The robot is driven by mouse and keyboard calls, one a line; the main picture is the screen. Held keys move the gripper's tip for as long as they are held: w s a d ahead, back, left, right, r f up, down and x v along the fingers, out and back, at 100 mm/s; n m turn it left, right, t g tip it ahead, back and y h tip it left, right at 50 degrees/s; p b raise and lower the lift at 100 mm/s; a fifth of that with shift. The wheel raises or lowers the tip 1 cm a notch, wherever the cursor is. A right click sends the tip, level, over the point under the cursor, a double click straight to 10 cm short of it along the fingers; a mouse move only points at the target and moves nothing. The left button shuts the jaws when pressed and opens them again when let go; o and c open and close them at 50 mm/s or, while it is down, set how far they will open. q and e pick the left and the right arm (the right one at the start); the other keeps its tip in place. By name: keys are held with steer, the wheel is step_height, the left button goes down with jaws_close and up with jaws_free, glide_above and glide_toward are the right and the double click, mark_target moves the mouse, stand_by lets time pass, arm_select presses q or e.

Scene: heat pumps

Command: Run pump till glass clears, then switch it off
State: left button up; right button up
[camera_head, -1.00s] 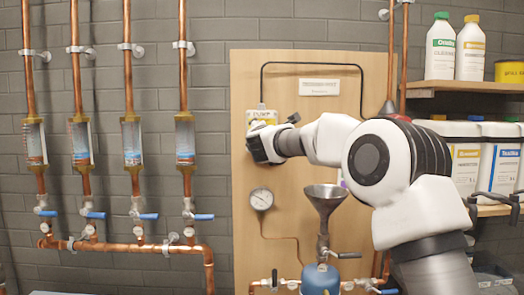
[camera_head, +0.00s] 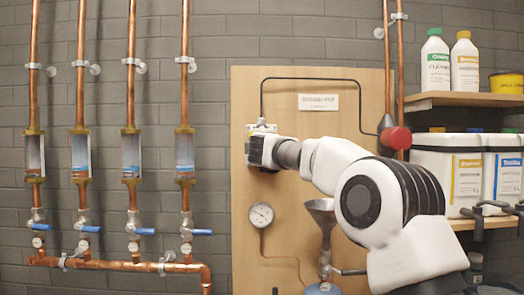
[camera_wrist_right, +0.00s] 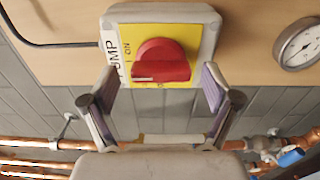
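The pump switch is a grey box with a yellow plate (camera_wrist_right: 180,22), a PUMP label and a red knob (camera_wrist_right: 162,60), seen in the right wrist view. A pale mark lies at the knob's left end; "ON" is printed beside it. I cannot tell the setting surely. My right gripper (camera_wrist_right: 160,88) is open, fingers apart at the knob's near side. In the head view it (camera_head: 262,150) hides most of the switch box (camera_head: 262,128). Several sight glasses hang on copper pipes; the rightmost glass (camera_head: 185,155) shows blue and pale bands. My left gripper is not in view.
A gauge (camera_head: 261,214) and a funnel (camera_head: 322,212) sit below the switch on the wooden board (camera_head: 290,90). Blue-handled valves (camera_head: 201,232) line the copper pipes. Shelves (camera_head: 465,98) with bottles and white canisters (camera_head: 447,165) stand at right.

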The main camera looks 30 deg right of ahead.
steer(key=b+v, duration=0.6)
steer(key=v, duration=0.2)
steer(key=shift+f, duration=0.1)
stand_by(0.4)
